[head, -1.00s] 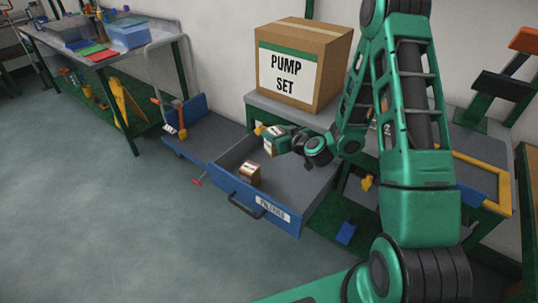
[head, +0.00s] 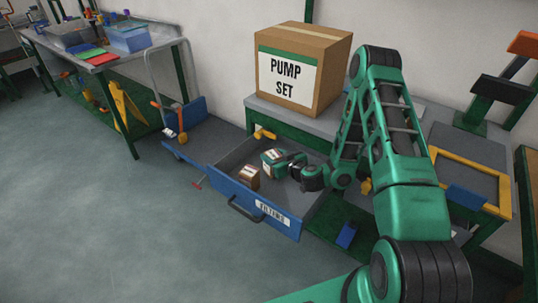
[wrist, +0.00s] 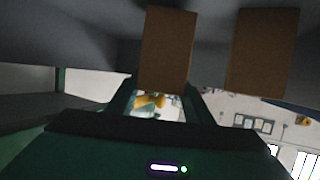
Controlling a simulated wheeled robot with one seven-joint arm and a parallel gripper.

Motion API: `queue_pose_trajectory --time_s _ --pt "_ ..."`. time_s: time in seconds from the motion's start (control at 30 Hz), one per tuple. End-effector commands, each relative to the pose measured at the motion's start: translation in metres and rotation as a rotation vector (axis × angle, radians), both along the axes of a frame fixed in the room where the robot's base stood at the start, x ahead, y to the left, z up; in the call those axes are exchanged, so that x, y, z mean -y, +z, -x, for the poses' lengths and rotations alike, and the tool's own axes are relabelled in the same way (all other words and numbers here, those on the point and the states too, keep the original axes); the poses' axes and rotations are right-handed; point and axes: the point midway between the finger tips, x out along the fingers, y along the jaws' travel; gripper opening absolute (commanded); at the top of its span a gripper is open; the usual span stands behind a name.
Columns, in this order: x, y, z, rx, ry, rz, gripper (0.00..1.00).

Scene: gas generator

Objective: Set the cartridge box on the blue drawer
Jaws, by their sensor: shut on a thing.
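The blue drawer (head: 228,188) is pulled out, with a "FILTERS" label on its front. My gripper (head: 269,162) is down inside the drawer, right of a small brown box (head: 249,177) standing on the drawer floor. In the wrist view, my gripper (wrist: 160,100) is shut on the cartridge box (wrist: 168,50), a plain brown box between the fingers. The other brown box (wrist: 262,52) shows to its right, apart from it. In the head view the held box is mostly hidden by the gripper. I cannot tell whether it touches the drawer floor.
A large "PUMP SET" carton (head: 300,68) stands on the bench (head: 285,118) behind the drawer. A blue hand truck (head: 195,140) stands left of the drawer. A workbench (head: 100,60) with bins is at the far left. The floor (head: 90,220) in front is clear.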

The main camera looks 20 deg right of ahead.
Motion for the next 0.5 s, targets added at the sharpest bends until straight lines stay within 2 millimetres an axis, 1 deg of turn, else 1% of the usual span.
queue_pose_trajectory --time_s 0.37,0.4,0.5 --pt "-0.009 0.002 -0.033 0.006 0.001 0.002 0.21" --pt "-0.008 -0.004 -0.032 0.000 -0.001 0.000 0.21" --pt "-0.008 -0.010 -0.031 0.000 -0.001 -0.001 0.21"
